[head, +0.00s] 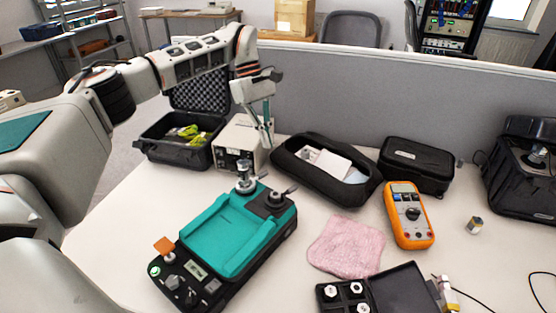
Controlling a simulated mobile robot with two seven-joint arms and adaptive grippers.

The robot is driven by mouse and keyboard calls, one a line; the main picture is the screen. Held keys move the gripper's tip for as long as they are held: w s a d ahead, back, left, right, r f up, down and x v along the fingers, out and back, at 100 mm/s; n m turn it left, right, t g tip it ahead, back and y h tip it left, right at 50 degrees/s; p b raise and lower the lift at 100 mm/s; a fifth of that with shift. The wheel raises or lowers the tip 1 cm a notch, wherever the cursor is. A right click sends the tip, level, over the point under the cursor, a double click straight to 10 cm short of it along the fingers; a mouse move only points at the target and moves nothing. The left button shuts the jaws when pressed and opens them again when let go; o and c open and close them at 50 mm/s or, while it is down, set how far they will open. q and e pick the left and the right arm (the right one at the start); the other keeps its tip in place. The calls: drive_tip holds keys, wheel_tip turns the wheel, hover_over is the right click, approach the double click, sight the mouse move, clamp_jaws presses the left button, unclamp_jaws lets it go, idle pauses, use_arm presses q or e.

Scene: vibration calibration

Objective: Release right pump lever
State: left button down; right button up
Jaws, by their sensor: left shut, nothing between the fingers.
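The teal and black calibration unit (230,235) lies on the table at centre left. At its far end are a silver post (244,178) and a black round mount with a small lever (277,198). An orange flag-like tab (164,245) stands at its near left corner beside knobs and a small display. I cannot tell which part is the right pump lever. My right gripper is not in view.
A beige instrument box (236,143) and an open black case (178,138) stand behind. A black pouch (322,187), orange multimeter (409,215), pink cloth (346,247) and black tray (333,293) lie to the right. A grey partition (400,100) closes off the back.

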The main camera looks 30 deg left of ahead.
sight(291, 190)
use_arm(q)
drive_tip(key=s+d+f, duration=0.2)
drive_tip(key=d+f, duration=0.5)
drive_tip(key=f, duration=0.1)
drive_tip(key=shift+s+f, duration=0.25)
drive_tip(key=shift+f, duration=0.15)
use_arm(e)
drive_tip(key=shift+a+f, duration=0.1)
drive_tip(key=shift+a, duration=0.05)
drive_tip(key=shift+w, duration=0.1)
